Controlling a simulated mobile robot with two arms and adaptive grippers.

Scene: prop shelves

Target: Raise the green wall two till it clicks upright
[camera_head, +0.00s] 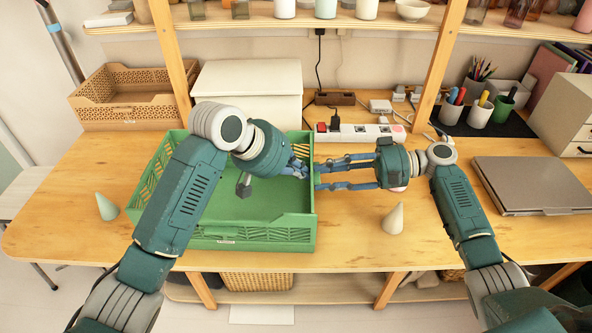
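A green folding crate (270,240) stands on the wooden table. Its front wall is up, with a small label, and its slotted left wall (152,175) is up. Its right wall (309,215) shows as a thin edge at the crate's right side. I cannot tell which wall is wall two. My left gripper (299,169) reaches over the crate to the inner side of the right wall; its fingers are bunched and partly hidden. My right gripper (318,174) points left at the outer side of that wall, fingers apart; contact is unclear.
Two pale cones (107,207) (393,218) stand left and right of the crate. A white box (247,82) and a power strip (360,133) are behind. A laptop (535,184) lies at right. Shelf posts (442,65) rise at the back.

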